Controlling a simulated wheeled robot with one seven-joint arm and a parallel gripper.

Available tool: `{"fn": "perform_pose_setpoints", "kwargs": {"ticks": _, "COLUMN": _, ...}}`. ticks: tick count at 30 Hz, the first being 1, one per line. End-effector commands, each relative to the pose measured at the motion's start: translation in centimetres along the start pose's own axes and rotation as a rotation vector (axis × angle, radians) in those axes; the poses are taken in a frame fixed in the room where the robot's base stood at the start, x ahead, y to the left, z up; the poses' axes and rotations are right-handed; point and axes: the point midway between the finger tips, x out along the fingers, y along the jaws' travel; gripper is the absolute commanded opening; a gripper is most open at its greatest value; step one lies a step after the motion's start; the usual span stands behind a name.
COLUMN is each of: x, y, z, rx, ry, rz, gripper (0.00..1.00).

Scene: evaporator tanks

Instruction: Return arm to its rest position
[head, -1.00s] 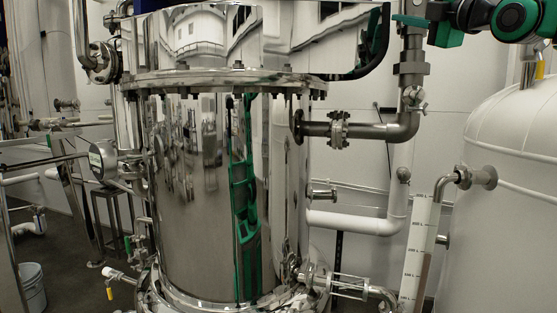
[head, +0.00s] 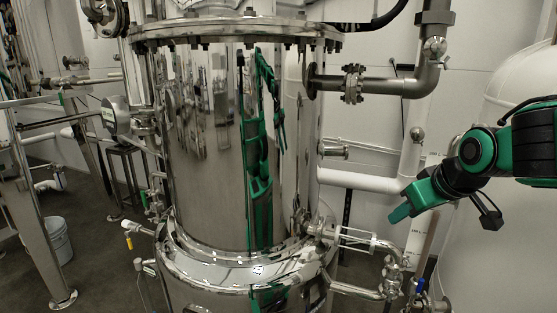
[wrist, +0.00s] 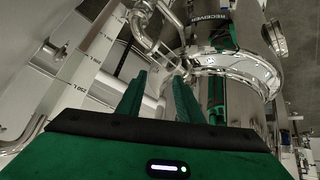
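My gripper (head: 400,212) is at the right in the head view, in front of the white tank and to the right of the large steel tank (head: 205,150). Its green fingers point left and down. In the wrist view the two green fingers of my gripper (wrist: 158,88) stand apart with a gap between them and nothing held. The steel tank also shows in the wrist view (wrist: 215,65). My arm comes in from the right edge of the head view.
The white tank (head: 490,250) stands close behind my arm. A sight-glass pipe (head: 370,240) and a horizontal steel pipe (head: 380,86) stick out from the steel tank's right side. A grey bucket (head: 56,240) stands on the floor at left, where some floor is clear.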

Motion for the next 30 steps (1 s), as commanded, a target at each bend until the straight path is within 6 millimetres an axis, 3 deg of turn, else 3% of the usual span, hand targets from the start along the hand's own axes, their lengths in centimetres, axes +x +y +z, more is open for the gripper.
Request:
{"fn": "perform_pose_setpoints", "kwargs": {"ticks": 3, "x": 0.8, "y": -1.3, "z": 4.8, "rx": 0.112, "ry": -0.11, "rz": -0.001, "gripper": 0.33}}
{"fn": "perform_pose_setpoints", "kwargs": {"ticks": 10, "x": 1.3, "y": -2.9, "z": 12.7, "rx": 0.303, "ry": -0.293, "rz": 0.033, "gripper": 0.33}}
{"fn": "perform_pose_setpoints", "kwargs": {"ticks": 12, "x": 0.3, "y": -0.9, "z": 14.4, "rx": 0.364, "ry": -0.332, "rz": 0.062, "gripper": 0.33}}
{"fn": "perform_pose_setpoints", "kwargs": {"ticks": 19, "x": -3.4, "y": 2.7, "z": 21.4, "rx": 0.576, "ry": -0.492, "rz": 0.128, "gripper": 0.33}}
{"fn": "perform_pose_setpoints", "kwargs": {"ticks": 24, "x": -6.6, "y": 3.6, "z": 26.4, "rx": 0.747, "ry": -0.611, "rz": 0.149, "gripper": 0.33}}
{"fn": "perform_pose_setpoints", "kwargs": {"ticks": 30, "x": -8.3, "y": 3.5, "z": 28.8, "rx": 0.836, "ry": -0.671, "rz": 0.151, "gripper": 0.33}}
